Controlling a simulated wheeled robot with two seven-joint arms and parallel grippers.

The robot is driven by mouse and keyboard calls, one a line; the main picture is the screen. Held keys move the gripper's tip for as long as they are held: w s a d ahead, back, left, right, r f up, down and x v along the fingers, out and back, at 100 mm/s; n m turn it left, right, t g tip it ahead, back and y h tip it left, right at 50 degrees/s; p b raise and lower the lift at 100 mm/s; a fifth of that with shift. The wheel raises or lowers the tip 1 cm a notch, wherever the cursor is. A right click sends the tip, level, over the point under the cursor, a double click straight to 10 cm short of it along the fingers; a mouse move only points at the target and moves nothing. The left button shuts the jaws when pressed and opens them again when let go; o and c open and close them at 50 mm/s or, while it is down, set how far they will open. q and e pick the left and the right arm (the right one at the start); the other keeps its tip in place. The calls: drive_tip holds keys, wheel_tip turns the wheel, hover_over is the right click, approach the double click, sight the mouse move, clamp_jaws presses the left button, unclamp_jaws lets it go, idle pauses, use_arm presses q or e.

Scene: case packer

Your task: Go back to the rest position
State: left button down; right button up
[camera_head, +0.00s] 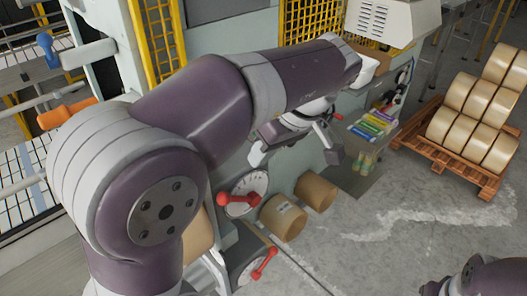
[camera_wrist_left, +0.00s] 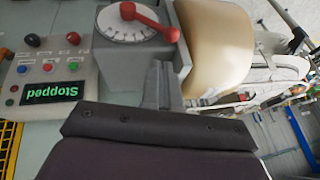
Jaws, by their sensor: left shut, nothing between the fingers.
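My left arm reaches across the head view from the left. My left gripper (camera_head: 297,143) is in front of the machine, above and to the right of a dial with a red lever (camera_head: 238,194). In the left wrist view its fingers (camera_wrist_left: 164,84) are together with nothing between them. They point toward the dial (camera_wrist_left: 130,25) and a tan roll. Part of my right arm shows at the bottom right of the head view; its gripper is out of the picture.
A wooden pallet (camera_head: 447,150) bears several tan rolls. A panel with buttons has a display (camera_wrist_left: 50,93) reading "Stopped". A second red lever (camera_head: 265,263) is lower down. The floor at right is largely clear.

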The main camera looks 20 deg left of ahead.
use_arm(q)
drive_tip(key=w+a+r+t+y+b, duration=0.1)
drive_tip(key=w+r+t+y+b, duration=0.15)
drive_tip(key=w+t, duration=1.1)
drive_tip(key=w+d+f+m+g+h+b, duration=0.1)
drive_tip(key=w+d+f+m+h+b, duration=0.2)
drive_tip(key=d+f+m+h, duration=0.65)
drive_tip(key=s+f+g+b, duration=0.3)
drive_tip(key=s+f+g, duration=0.45)
drive_tip(key=f, duration=0.75)
drive_tip(key=s+a+f+m+g+b, duration=0.1)
drive_tip(key=s+a+f+b, duration=0.1)
drive_tip(key=s+f, duration=0.5)
drive_tip(key=s+a+f+m+g+y+b, duration=0.1)
drive_tip(key=s+a+f+m+g+b, duration=0.1)
drive_tip(key=s+a+f, duration=0.3)
wheel_tip(320, 180, down, 2)
drive_tip(key=s+b, duration=0.1)
drive_tip(key=s, duration=0.1)
drive_tip(key=shift+s+f+y+b, duration=0.25)
drive_tip(key=shift+s+y+b, duration=0.05)
drive_tip(key=shift+s, duration=0.1)
